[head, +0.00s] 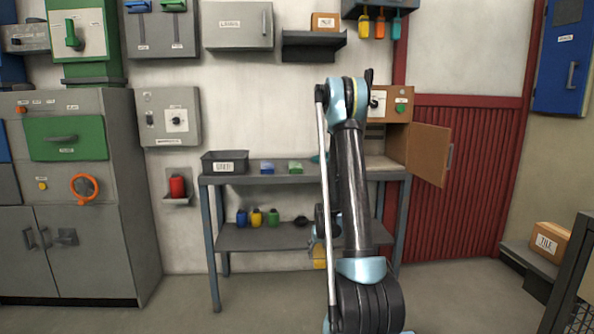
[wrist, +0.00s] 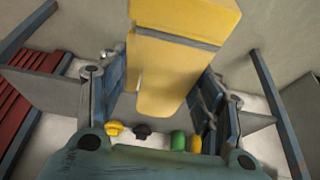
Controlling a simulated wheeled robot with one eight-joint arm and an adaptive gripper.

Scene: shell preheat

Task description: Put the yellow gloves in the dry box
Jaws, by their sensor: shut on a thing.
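In the wrist view my gripper (wrist: 162,88) is shut on a yellow glove (wrist: 180,62) with a grey band; I cannot tell whether it is one glove or a pair. A small part of the yellow glove (head: 319,257) shows beside my arm in the head view, low in front of the bench. Most of my gripper is hidden there behind the arm. A brown box (head: 430,153) with a knob, a green button and an open door stands at the right end of the bench top. It may be the dry box; its inside is partly hidden by my arm.
The grey bench (head: 255,179) carries a dark bin (head: 225,162) and small blue and green packs. Several small coloured items stand on its lower shelf (head: 250,238). The brown open door sticks out to the right.

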